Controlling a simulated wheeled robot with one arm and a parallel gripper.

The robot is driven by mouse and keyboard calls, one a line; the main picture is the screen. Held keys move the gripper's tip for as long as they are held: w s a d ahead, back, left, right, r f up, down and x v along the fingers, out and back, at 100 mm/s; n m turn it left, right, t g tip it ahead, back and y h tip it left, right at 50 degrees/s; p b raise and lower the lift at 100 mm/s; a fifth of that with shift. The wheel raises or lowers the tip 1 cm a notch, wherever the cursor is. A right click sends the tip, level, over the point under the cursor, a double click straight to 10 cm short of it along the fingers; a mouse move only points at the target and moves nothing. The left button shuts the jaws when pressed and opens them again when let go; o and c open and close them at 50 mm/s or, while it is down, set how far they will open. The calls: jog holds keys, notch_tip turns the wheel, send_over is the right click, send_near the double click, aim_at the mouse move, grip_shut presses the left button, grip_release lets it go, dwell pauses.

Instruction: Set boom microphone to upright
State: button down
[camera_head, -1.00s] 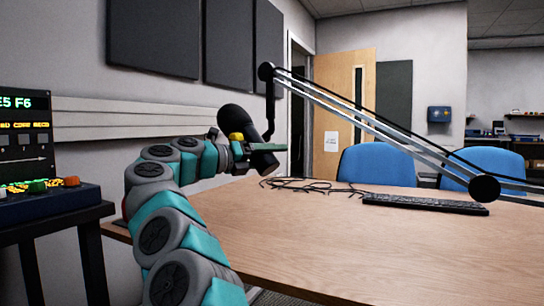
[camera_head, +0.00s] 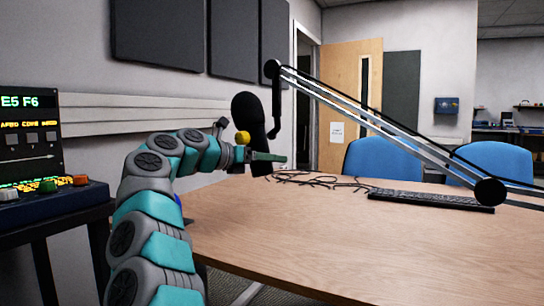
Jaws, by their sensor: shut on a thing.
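The black boom microphone (camera_head: 248,112) hangs at the end of its boom arm (camera_head: 375,122), above the far left of the table. Its body stands close to upright, with the rounded head at the top and a slight lean to the left. My gripper (camera_head: 264,157) is shut on the microphone at its lower part. A green finger shows in front of it. The far finger is hidden behind the microphone.
The wooden table (camera_head: 330,232) is mostly bare at the front. Tangled cables (camera_head: 315,180) and a black keyboard (camera_head: 432,199) lie near its back. Blue chairs (camera_head: 383,161) stand behind it. A control console (camera_head: 45,200) stands at the left.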

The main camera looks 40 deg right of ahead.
jog(key=shift+w+a+f+m+t+y+p, duration=0.15)
jog(key=shift+w+m+t+y+p, duration=0.1)
jog(key=shift+w+m+p, duration=0.25)
jog(key=shift+w+f+m+t+y+p, duration=0.1)
jog(key=shift+w+m+t+y+p, duration=0.15)
jog(key=shift+m, duration=0.35)
jog(key=shift+w, duration=0.15)
grip_release()
jog(key=shift+a, duration=0.1)
jog(key=v, duration=0.7)
jog(key=shift+a, duration=0.3)
jog(key=shift+a+r, duration=0.1)
dwell(0.3)
